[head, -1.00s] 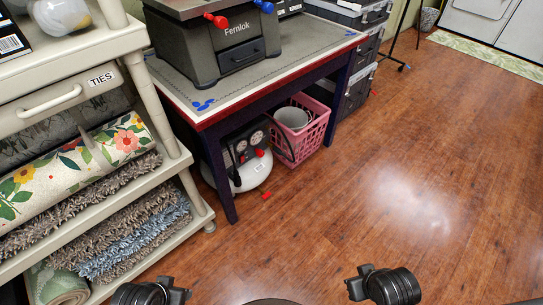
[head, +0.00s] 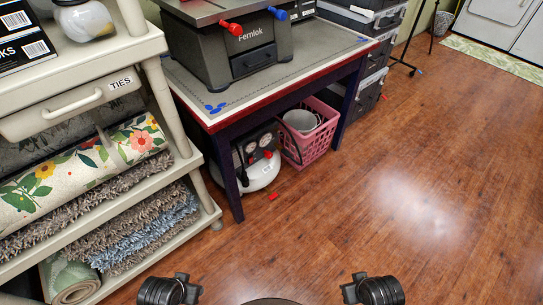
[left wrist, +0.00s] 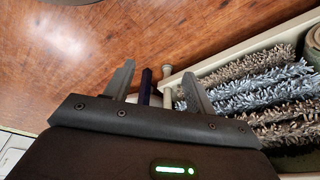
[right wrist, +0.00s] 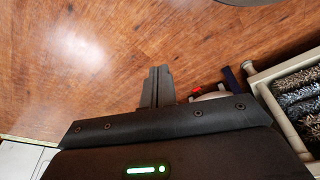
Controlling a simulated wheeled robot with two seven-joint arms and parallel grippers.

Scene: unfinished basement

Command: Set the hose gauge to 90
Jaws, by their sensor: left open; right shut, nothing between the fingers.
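A small air compressor with a white tank (head: 262,178) stands on the floor under the workbench. Its dark panel carries two round dials, a left gauge (head: 250,147) and a right gauge (head: 267,139), with a red knob (head: 268,154) below. The dials are too small to read, and I cannot tell which is the hose gauge. My left gripper (left wrist: 157,69) is open and empty in the left wrist view. My right gripper (right wrist: 159,68) is shut and empty in the right wrist view. Both are well away from the compressor. The head view shows only my dark arm parts at its bottom edge.
The workbench (head: 222,124) and its dark leg (head: 229,180) frame the compressor. A pink basket (head: 318,140) stands right of it. A shelf cart (head: 208,212) with rugs is on the left. A small red piece (head: 273,196) lies in front. The floor at right is clear.

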